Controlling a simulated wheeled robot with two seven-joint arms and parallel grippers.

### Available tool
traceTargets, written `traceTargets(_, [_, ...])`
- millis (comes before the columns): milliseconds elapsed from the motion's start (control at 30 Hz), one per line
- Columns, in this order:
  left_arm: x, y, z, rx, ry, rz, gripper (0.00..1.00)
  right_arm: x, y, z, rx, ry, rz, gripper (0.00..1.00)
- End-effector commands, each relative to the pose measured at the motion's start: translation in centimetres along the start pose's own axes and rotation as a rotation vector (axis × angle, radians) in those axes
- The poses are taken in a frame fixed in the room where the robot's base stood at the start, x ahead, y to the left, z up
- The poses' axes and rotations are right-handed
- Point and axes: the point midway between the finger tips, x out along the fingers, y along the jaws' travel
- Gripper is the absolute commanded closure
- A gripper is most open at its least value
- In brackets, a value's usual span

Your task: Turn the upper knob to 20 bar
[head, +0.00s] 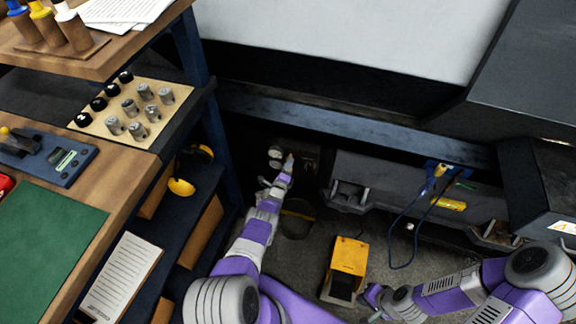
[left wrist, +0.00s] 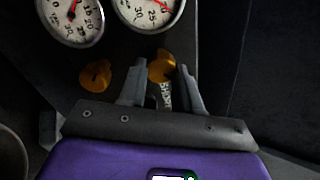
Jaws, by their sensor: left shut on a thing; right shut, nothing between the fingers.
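Two round white gauges with red needles, a left gauge (left wrist: 70,18) and a right gauge (left wrist: 150,10), sit at the top of the left wrist view, both cut by the frame edge. Below them are two yellow knobs, a left knob (left wrist: 95,75) and a right knob (left wrist: 161,66). My left gripper (left wrist: 161,72) is shut on the right knob, a finger on each side. In the head view my left gripper (head: 288,166) reaches the dark gauge panel (head: 308,153); the knobs are not distinguishable there. My right gripper (head: 376,314) is shut and empty, low in the head view.
A workbench with a green mat (head: 50,240) and a tool-holder board (head: 130,108) stands left. A yellow pedal box (head: 346,264) is on the floor between my arms. A blue cable (head: 394,235) hangs from the machine at right.

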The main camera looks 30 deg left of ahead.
Motion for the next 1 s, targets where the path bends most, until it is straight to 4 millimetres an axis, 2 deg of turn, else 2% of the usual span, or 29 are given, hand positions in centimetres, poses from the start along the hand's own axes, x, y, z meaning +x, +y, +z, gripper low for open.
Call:
traceTargets(567, [-0.08,0.16,0.14,0.032,-0.003,0.003,0.97,0.0,0.0,0.0,0.0,0.0,0.0,1.0])
traceTargets(600, [-0.08,0.16,0.15,0.032,-0.003,0.003,0.64,0.0,0.0,0.0,0.0,0.0,0.0,1.0])
traceTargets(733, [-0.07,0.13,0.12,0.032,-0.002,0.002,0.44,0.0,0.0,0.0,0.0,0.0,0.0,1.0])
traceTargets(767, [-0.06,0.11,0.11,0.032,-0.002,0.002,0.42,0.0,0.0,0.0,0.0,0.0,0.0,1.0])
traceTargets(1000, [-0.03,0.04,0.06,0.032,-0.001,0.0,0.42,-0.02,-0.01,0.0,0.0,0.0,0.0,1.0])
